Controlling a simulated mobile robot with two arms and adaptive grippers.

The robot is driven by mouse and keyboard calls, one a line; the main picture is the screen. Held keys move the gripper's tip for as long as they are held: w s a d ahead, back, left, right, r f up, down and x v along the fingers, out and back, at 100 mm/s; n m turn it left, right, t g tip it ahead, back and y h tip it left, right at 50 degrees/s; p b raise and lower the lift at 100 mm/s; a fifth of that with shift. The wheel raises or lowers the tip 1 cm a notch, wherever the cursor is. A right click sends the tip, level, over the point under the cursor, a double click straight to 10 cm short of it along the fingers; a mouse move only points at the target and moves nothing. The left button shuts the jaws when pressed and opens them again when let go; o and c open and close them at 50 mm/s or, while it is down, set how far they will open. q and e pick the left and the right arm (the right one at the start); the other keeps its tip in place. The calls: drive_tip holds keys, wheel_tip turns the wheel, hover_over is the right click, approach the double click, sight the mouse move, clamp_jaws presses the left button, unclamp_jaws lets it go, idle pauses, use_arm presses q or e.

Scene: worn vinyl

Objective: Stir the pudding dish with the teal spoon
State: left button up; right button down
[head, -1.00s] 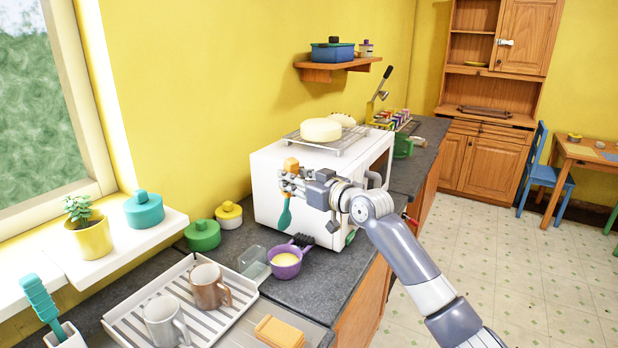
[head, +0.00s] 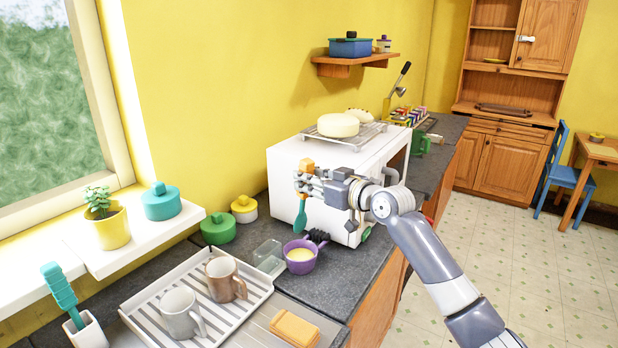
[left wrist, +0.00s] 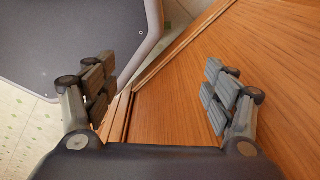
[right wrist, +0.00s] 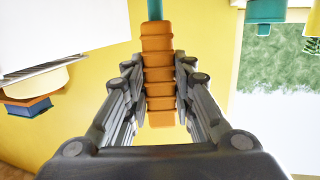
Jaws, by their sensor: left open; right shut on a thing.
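The teal spoon (head: 301,217) has an orange handle and hangs bowl-down from my right gripper (head: 308,182). The right gripper is shut on its orange handle, which fills the space between the fingers in the right wrist view (right wrist: 158,75). The pudding dish (head: 300,258) is a small purple pot with pale yellow pudding on the dark counter. The spoon's bowl is in the air above the dish in the head view, apart from it. My left gripper (left wrist: 155,100) is open and empty, facing a wooden cabinet front; it is not in the head view.
A white microwave (head: 290,160) stands right behind the spoon. A glass box (head: 268,255), a green pot (head: 217,230) and a striped tray (head: 142,309) with two mugs lie left of the dish. A dark brush-like object (head: 318,236) is close behind it. Bare counter (head: 335,280) lies to its right.

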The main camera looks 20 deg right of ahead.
sight(303, 216)
drive_tip(key=shift+f+b, duration=3.55)
drive_tip(key=shift+f, duration=1.95)
drive_tip(key=shift+a, duration=0.1)
